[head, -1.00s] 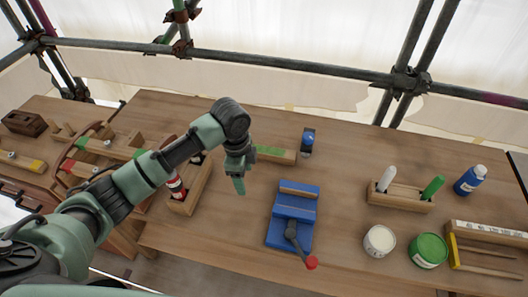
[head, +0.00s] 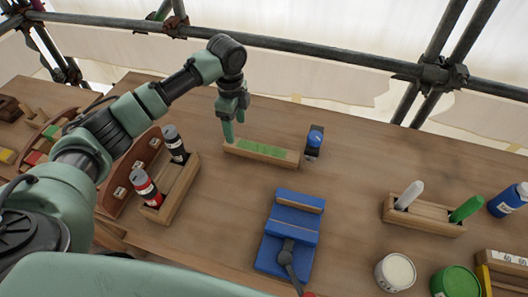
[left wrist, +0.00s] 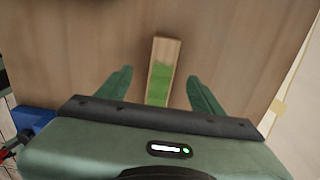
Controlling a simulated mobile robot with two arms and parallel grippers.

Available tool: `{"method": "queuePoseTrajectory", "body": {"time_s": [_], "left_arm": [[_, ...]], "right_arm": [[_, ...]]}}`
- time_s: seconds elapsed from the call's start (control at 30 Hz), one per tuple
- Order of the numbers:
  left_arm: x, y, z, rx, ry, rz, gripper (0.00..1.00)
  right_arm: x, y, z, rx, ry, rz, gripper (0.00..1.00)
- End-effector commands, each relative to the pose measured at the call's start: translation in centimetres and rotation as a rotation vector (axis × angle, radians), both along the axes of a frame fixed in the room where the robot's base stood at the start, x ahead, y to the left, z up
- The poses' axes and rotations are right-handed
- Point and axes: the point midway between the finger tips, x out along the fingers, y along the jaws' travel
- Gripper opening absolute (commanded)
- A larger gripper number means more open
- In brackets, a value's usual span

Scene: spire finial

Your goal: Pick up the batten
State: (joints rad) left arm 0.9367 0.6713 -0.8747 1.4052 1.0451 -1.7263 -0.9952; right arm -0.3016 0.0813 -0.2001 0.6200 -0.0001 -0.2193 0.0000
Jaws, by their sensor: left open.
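The batten (head: 280,155), a short wooden bar with a green patch on its top, lies on the workbench at the back middle. In the left wrist view it (left wrist: 166,52) lies lengthwise between the fingers, bare wood at its far end and green nearer. My left gripper (head: 235,124) points down at the batten's left end in the head view. Its fingers (left wrist: 161,88) are open, one on each side of the batten with gaps. The batten's near end is hidden behind the gripper body in the left wrist view. My right gripper is not in view.
A small blue-topped object (head: 315,140) stands close to the batten's right end. A wooden holder (head: 178,195) with two cans is at left. A blue vise (head: 290,228) stands in front; a marker rack (head: 425,222) and pots are at right. Bench between is clear.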

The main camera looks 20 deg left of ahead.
Motion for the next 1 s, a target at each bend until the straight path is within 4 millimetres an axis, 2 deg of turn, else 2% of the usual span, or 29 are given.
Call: {"method": "queuePoseTrajectory", "body": {"time_s": [0.03,0.1,0.37,0.53,0.7,0.97,1.0], "left_arm": [[0.0,0.0,-0.9,0.0,0.0,0.0,0.66],[0.0,0.0,-1.3,0.0,0.0,0.001,0.66],[-0.1,-0.2,-3.8,0.0,0.002,0.0,0.66],[-0.3,-0.7,-6.2,0.001,0.004,0.0,0.66],[-0.2,-0.7,-8.3,0.0,0.001,0.001,0.66],[-0.2,-0.7,-8.7,0.001,-0.001,0.0,0.66],[-0.2,-0.7,-8.7,0.001,-0.001,0.0,0.58]], "right_arm": [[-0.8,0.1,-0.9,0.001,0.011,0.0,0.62],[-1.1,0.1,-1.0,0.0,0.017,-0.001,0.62],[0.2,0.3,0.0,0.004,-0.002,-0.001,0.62],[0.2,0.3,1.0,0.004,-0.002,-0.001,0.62],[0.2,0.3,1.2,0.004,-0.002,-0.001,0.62],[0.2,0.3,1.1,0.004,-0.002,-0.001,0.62],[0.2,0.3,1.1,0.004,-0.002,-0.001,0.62]]}}
